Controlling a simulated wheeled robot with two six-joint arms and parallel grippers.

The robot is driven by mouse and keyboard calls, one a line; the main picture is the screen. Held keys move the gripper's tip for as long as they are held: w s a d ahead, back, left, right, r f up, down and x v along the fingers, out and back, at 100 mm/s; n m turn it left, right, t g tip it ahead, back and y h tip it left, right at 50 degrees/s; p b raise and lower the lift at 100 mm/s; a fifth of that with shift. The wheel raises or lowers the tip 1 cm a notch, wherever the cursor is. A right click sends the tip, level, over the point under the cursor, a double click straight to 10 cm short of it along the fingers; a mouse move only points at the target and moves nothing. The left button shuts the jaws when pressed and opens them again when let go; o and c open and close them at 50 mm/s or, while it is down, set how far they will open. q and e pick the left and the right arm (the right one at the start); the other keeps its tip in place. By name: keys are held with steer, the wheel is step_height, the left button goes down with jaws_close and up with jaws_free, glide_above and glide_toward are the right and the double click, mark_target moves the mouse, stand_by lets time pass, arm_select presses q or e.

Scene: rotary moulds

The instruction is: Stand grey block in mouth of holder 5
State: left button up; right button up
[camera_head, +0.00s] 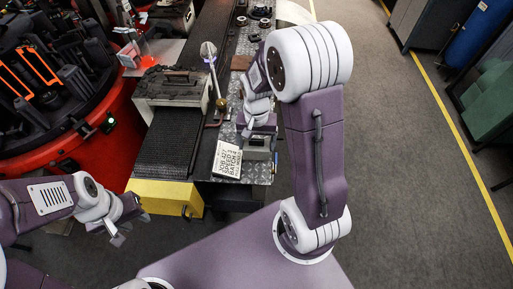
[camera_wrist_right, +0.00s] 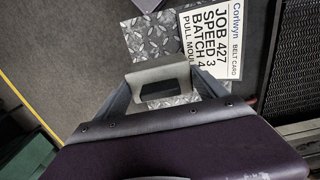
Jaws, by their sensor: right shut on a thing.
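My right gripper (camera_wrist_right: 165,92) is shut on a pale grey block (camera_wrist_right: 160,73) with a dark recess or face towards me. In the wrist view one finger touches each side of the block, and the diamond-plate bench top shows below and around it. In the head view my right gripper (camera_head: 258,137) is over the right side of the bench, by its near end, and the arm partly hides it. My left gripper (camera_head: 128,230) is open and empty, in front of the yellow bench end. No holder numbered 5 can be made out in either view.
A white job card (camera_head: 227,159) lies on the diamond plate (camera_head: 257,175), close to the held block. A dark mesh belt (camera_head: 163,140) runs to its left. A red rotary machine (camera_head: 110,130) with dark moulds stands at left. Open floor (camera_head: 400,200) lies to the right.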

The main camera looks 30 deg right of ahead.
steer(key=s+a+r, duration=0.6)
steer(key=s+r, duration=0.1)
steer(key=s, duration=0.2)
steer(key=shift+s+a+r, duration=0.2)
steer(key=shift+s+a, duration=0.05)
steer(key=shift+s, duration=0.1)
